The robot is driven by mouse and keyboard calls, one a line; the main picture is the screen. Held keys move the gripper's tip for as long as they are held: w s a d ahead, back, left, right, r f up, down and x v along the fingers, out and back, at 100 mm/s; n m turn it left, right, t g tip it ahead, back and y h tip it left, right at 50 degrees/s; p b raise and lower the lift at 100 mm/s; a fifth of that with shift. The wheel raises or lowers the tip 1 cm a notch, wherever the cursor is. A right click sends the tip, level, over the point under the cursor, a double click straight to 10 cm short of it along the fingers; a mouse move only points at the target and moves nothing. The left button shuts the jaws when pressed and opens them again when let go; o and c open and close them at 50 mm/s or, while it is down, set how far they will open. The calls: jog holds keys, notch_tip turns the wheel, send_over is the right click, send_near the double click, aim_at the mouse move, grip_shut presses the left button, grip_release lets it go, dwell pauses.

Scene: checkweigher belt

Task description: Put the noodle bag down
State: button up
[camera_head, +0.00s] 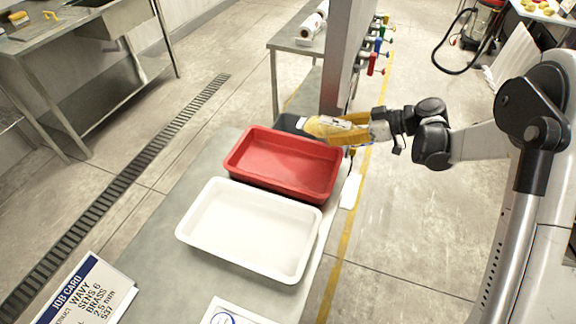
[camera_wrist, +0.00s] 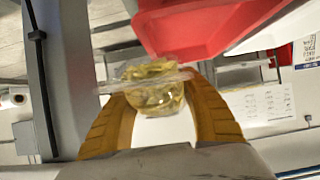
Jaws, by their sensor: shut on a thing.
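My gripper (camera_head: 345,128) has yellow fingers and is at the far right corner of the red tray, above the table. In the wrist view my gripper (camera_wrist: 160,110) is shut on the noodle bag (camera_wrist: 155,90), a clear bag with pale yellow contents between the fingers. In the head view the bag is mostly hidden by the fingers. The red tray (camera_head: 238,160) looks empty and stands behind the white tray (camera_head: 200,222), which is also empty. In the wrist view the red tray (camera_wrist: 185,35) is just beyond the bag.
A grey post (camera_head: 344,60) rises close behind my gripper. A job card (camera_head: 90,290) lies at the front left of the table and a white sheet (camera_head: 232,314) at the front. The table surface (camera_head: 150,225) left of the trays is clear.

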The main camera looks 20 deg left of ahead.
jog(key=s+a+f+b, duration=0.1)
jog(key=a+f, duration=0.1)
jog(key=a, duration=0.1)
jog(key=s+a+f+b, duration=0.1)
jog(key=a+f, duration=0.1)
jog(key=a, duration=0.1)
jog(key=s+a+f+b, duration=0.1)
jog(key=s+a+f, duration=0.1)
jog(key=a, duration=0.1)
jog(key=shift+s+a+f+b, duration=0.1)
jog(key=shift+a+f+b, duration=0.15)
jog(key=shift+b, duration=0.1)
notch_tip(320, 180, down, 4)
jog(key=shift+b, duration=1.05)
jog(key=shift+r, duration=0.15)
jog(key=o, duration=1.1)
jog(key=shift+c, duration=0.2)
